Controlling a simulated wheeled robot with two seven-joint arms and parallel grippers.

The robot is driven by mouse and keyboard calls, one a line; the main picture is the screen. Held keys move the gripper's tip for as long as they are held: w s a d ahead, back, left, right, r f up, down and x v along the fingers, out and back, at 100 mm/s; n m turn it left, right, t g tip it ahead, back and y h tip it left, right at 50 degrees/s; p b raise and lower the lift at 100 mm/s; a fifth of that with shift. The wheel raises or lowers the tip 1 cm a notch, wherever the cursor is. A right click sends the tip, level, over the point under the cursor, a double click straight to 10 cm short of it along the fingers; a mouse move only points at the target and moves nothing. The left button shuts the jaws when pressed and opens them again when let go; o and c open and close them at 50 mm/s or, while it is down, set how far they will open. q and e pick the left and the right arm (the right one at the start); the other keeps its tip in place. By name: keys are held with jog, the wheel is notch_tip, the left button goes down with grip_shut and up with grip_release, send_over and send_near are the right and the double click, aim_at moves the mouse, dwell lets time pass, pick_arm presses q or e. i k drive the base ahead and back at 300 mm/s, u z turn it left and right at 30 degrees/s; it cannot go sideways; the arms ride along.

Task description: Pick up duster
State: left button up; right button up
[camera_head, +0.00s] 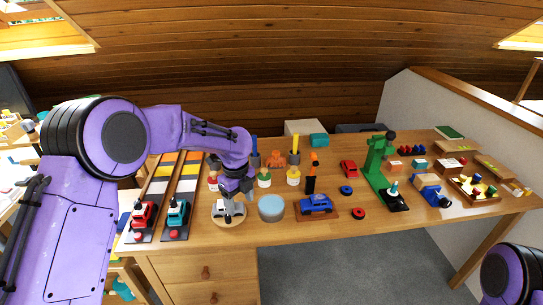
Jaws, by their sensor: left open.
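I cannot tell for certain which item is the duster. An upright black item with an orange top (311,172) stands on the wooden table (300,232), behind a blue toy car (315,205); it may be the duster, but it is too small to be sure.
A pale blue round tin (271,207) stands just right of my left gripper. Small paint bottles (264,178) stand behind it. A green press-like stand (378,165) and a block tray (476,188) are to the right. Two track ramps with toy vehicles (177,214) lie left.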

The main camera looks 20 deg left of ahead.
aim_at(276, 161)
jog(key=i, duration=1.35)
jog(key=z, duration=0.05)
